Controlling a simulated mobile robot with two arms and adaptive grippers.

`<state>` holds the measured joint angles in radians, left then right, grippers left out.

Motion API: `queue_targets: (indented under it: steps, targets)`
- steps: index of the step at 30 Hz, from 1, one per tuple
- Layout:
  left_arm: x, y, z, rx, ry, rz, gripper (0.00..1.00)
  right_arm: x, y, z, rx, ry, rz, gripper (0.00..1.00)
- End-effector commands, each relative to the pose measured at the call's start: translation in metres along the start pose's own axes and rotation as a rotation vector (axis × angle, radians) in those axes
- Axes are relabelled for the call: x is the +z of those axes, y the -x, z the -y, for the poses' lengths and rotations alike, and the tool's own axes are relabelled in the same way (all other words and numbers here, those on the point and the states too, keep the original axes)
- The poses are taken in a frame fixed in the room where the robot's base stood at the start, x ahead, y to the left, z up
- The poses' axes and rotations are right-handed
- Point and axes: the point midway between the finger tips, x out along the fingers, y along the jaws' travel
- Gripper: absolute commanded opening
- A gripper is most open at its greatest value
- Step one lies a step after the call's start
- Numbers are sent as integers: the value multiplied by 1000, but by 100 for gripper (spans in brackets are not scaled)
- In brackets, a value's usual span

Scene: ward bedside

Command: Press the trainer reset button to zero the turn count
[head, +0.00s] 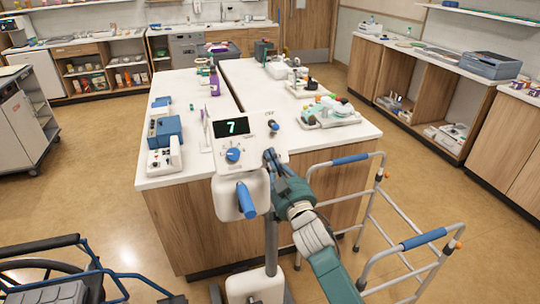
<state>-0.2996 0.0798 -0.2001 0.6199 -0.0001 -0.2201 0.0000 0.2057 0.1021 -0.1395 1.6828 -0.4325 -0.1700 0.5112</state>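The trainer (255,142) is a white panel on a grey post, with a dark display (231,127) showing a green 7. A blue dial (233,154) sits below the display. A small blue control (273,126) is at the panel's upper right, under small print I cannot read; I cannot tell if it is the reset button. A blue handle (246,200) is on the white housing below. My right gripper (269,156) is at the panel's lower right edge, below the small blue control, its dark fingers together and empty. Contact with the panel cannot be told. My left gripper is out of view.
A white-topped wooden counter (190,92) stands behind the trainer, carrying trays and bottles. A walking frame (422,239) with blue grips stands at right. A wheelchair (60,270) is at lower left. Open floor (95,185) lies to the left.

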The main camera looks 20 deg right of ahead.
Motion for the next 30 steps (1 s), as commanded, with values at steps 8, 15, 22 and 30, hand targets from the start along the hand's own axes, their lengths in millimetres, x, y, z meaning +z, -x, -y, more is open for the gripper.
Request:
queue_targets:
  steps: [8, 15, 22, 30]
  targets:
    - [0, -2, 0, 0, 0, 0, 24, 3, -2, 0, 0, 0, 0, 0]
    - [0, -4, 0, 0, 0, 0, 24, 4, -4, 0, 0, 0, 0, 0]
    - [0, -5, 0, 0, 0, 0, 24, 5, -6, 0, 0, 0, 0, 0]
    - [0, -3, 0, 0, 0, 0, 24, 4, -5, 0, 0, 0, 1, 0]
